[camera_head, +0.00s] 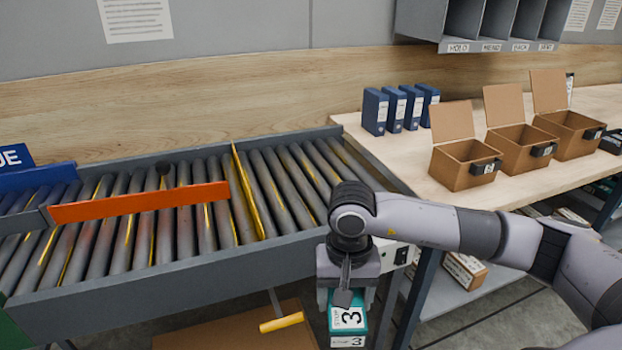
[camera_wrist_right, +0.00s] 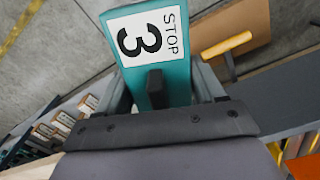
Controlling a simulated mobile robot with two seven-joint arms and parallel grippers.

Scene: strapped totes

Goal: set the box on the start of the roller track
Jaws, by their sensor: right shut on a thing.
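A teal box (camera_head: 348,318) with a white "STOP 3" label hangs in my right gripper (camera_head: 344,294), at the bottom centre of the head view. In the right wrist view the box (camera_wrist_right: 152,40) sits between the fingers, its label face up to the camera. My right gripper is shut on it. The roller track (camera_head: 180,262) runs from the left to the centre of the head view. The box is beyond the track's near right corner, outside its frame and low beside it. My left gripper is not in view.
An orange bar (camera_head: 138,201) and a yellow strip (camera_head: 247,190) cross the rollers. A yellow-handled lever (camera_head: 282,322) sticks out below the track. A wooden table (camera_head: 420,180) at right holds blue binders (camera_head: 398,108) and open cardboard boxes (camera_head: 465,163). The rollers at the right end are clear.

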